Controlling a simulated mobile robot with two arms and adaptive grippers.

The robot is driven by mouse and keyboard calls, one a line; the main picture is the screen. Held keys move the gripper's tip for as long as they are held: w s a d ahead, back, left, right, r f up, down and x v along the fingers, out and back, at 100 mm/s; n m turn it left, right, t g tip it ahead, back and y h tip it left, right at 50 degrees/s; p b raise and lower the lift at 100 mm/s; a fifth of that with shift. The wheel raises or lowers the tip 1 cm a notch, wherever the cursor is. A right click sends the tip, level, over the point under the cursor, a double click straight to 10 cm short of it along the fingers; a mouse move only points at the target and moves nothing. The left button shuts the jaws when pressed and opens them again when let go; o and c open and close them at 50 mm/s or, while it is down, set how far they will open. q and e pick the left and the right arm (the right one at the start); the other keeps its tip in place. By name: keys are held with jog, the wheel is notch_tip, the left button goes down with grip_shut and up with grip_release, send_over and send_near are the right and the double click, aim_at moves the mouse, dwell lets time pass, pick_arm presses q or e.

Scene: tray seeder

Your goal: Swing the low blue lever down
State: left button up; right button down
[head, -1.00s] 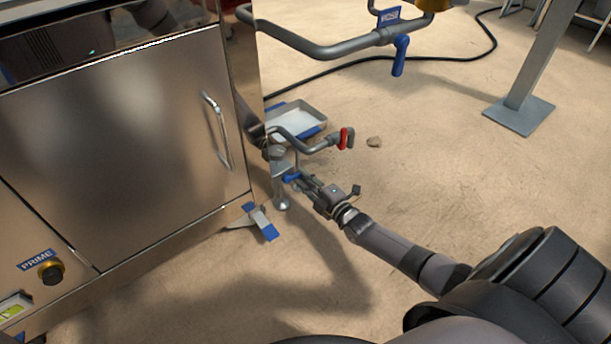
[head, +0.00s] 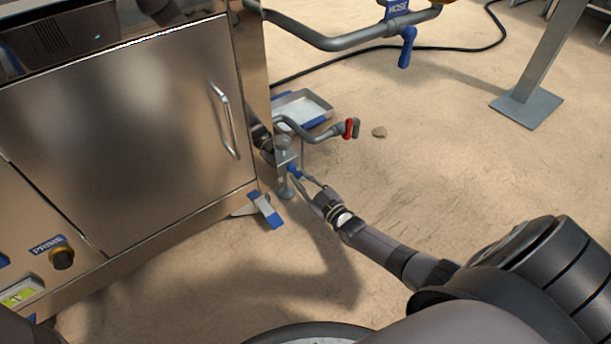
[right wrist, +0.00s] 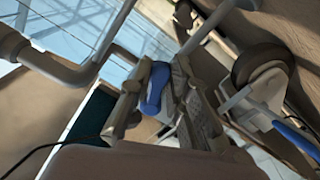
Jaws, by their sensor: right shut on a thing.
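The low blue lever (head: 294,170) is on a small grey valve post beside the right corner of the steel machine, near the floor. My right gripper (head: 302,179) reaches it from the lower right and is shut on it. In the right wrist view the blue lever (right wrist: 155,88) shows between the two fingers (right wrist: 160,100). The fingers hide part of the lever, so its exact angle is hard to tell. My left gripper is not in view.
A bent grey pipe with a red handle (head: 349,129) is just above and behind the lever. A shallow tray (head: 318,104) lies behind it. Higher up, a pipe carries another blue lever (head: 407,48).

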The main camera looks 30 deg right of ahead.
jog(key=m, duration=0.1)
jog(key=a+m, duration=0.1)
jog(key=m, duration=0.1)
jog(key=a+m, duration=0.1)
jog(key=shift+s+f+m, duration=0.1)
jog(key=shift+f+m, duration=0.2)
jog(key=shift+m, duration=0.1)
jog(key=shift+a, duration=0.1)
dwell(0.4)
jog(key=c, duration=1.5)
grip_release()
jog(key=s, duration=0.8)
jog(key=s+d, duration=0.1)
jog(key=s, duration=0.3)
jog(key=shift+r, duration=0.1)
